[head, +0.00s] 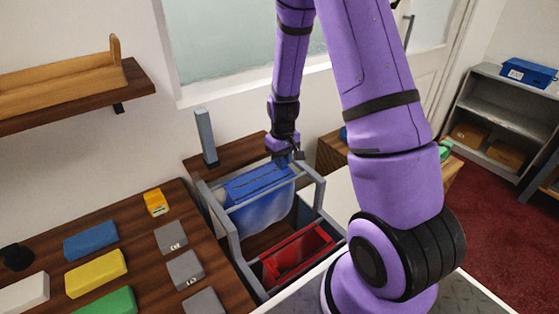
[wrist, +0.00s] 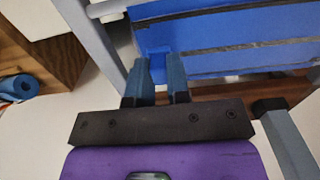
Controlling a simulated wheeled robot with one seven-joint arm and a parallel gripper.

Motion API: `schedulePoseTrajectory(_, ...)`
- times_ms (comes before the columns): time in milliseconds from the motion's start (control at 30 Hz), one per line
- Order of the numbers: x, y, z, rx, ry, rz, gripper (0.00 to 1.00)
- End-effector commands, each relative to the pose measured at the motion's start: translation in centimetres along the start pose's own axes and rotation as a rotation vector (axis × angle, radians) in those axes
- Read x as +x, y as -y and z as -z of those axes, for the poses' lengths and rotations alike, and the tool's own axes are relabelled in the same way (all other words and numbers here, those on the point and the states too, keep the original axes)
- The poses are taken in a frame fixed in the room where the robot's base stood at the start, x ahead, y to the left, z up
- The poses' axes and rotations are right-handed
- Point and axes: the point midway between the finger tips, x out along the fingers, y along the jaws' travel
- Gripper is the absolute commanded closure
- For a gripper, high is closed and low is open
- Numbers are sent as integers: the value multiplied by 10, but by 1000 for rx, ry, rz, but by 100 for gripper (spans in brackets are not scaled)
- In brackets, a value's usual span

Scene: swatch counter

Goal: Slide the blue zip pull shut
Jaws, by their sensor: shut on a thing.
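A blue zipped pouch (head: 258,184) hangs in a grey frame (head: 233,237), its lower part pale and translucent. In the wrist view the blue pouch (wrist: 225,25) shows dark zip lines across it. The blue zip pull (wrist: 158,52) is at the pouch's left end in that view, between my fingertips. My gripper (head: 288,160) is at the right end of the pouch's top in the head view. In the wrist view my gripper (wrist: 163,72) is shut on the pull, which its fingers partly hide.
Blue, yellow, green and grey blocks lie on the wooden counter (head: 150,225) at left. A grey post (head: 206,138) stands behind the frame. A wooden shelf (head: 70,98) is on the wall.

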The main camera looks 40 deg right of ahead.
Motion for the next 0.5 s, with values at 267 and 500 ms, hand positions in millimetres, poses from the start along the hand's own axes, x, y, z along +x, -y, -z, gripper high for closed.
schedulePoseTrajectory(267,-1,-6,0,5,-3,-6,67)
schedulePoseTrajectory(500,0,-4,0,4,-2,-4,57)
